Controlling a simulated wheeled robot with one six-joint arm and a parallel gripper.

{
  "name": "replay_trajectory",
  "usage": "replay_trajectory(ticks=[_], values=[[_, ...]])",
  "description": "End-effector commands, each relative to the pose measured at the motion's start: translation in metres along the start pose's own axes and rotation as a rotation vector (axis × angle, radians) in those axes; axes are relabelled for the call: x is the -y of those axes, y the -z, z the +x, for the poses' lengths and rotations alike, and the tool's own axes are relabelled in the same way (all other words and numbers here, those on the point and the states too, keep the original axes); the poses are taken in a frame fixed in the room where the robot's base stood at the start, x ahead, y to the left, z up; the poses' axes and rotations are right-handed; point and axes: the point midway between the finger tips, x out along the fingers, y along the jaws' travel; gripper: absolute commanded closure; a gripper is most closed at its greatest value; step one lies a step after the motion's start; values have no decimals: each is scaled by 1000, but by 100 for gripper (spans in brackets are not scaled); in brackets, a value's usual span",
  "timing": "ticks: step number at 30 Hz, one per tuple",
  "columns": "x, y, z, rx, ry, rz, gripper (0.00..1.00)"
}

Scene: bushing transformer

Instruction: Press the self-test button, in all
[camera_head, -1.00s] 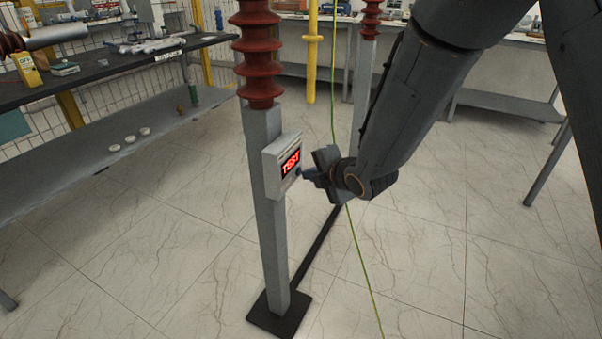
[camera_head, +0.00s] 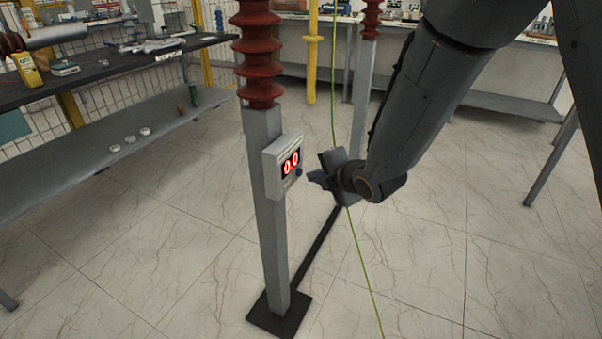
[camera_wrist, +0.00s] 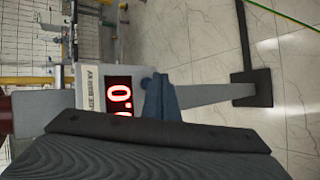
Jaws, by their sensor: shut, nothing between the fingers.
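The grey meter box (camera_head: 271,170) is fixed to the grey post of a red ribbed insulator. Its display (camera_head: 291,163) shows "0.0" in red digits. A small blue button (camera_head: 299,172) sits on its face beside the display's lower right. In the wrist view, the display (camera_wrist: 119,97) and the blue button (camera_wrist: 146,83) show sideways. My gripper (camera_head: 312,176) is shut and empty, just right of the box, with a small gap between its tips and the button. In the wrist view, the blue-grey fingers (camera_wrist: 160,100) partly cover the area by the button.
The post (camera_head: 272,240) stands on a dark base plate (camera_head: 279,313). A thin yellow-green cable (camera_head: 365,270) runs down behind my gripper to the floor. A workbench (camera_head: 110,68) with items is at the left. Tiled floor around the post is mostly clear.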

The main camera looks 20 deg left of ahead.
Motion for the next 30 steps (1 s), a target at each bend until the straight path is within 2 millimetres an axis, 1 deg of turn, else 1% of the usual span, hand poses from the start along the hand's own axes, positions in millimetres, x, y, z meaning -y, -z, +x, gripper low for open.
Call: replay_trajectory(ticks=[8, 24, 30], values=[[2, -2, -2, 1, 0, 1, 100], [24, -24, -33, 1, 1, 2, 100], [26, -25, -35, 0, 1, 0, 100]])
